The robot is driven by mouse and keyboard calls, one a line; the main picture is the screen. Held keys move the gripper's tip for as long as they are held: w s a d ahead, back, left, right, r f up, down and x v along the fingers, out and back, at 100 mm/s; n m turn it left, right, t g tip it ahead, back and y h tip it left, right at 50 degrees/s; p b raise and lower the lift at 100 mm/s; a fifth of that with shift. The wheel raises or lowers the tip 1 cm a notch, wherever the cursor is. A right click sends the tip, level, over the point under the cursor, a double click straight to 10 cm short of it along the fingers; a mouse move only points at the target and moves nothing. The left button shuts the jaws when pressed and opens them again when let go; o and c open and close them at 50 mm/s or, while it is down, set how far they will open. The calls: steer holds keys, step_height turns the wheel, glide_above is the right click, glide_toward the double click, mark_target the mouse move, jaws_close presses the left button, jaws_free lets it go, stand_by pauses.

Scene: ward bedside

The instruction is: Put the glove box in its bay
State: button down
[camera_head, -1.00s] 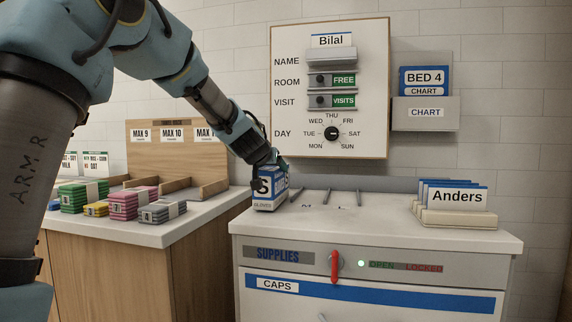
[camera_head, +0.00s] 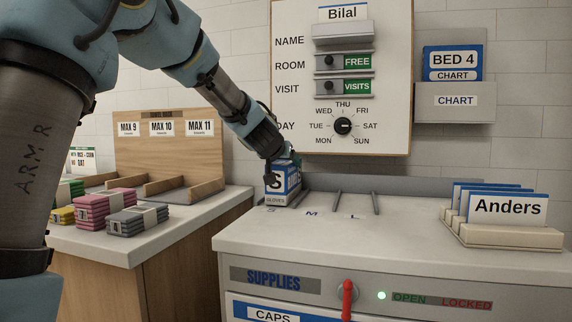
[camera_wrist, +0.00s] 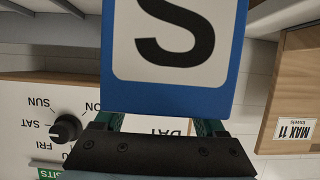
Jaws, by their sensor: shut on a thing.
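The glove box (camera_head: 279,188) is blue and white with a large S and the word GLOVES. It is upright at the left end of the cabinet top, by the letter S marking. My gripper (camera_head: 283,163) is shut on its upper part from above. In the wrist view the box (camera_wrist: 178,60) fills the upper middle between my fingers (camera_wrist: 165,125). The bays (camera_head: 334,204) are marked S, M and L and parted by thin metal dividers. The box is in or just over the S bay; I cannot tell whether its base touches the surface.
Name cards reading Anders (camera_head: 508,209) stand in a holder at the right of the cabinet top (camera_head: 400,235). The whiteboard (camera_head: 392,80) and chart holder (camera_head: 455,102) are on the wall behind. Banded stacks (camera_head: 137,219) lie on the left counter. The cabinet top's middle is clear.

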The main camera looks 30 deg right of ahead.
steer(key=shift+s+a+f, duration=0.1)
steer(key=shift+a, duration=0.1)
jaws_free()
steer(key=shift+f, duration=0.1)
steer(key=v, duration=1.2)
stand_by(0.4)
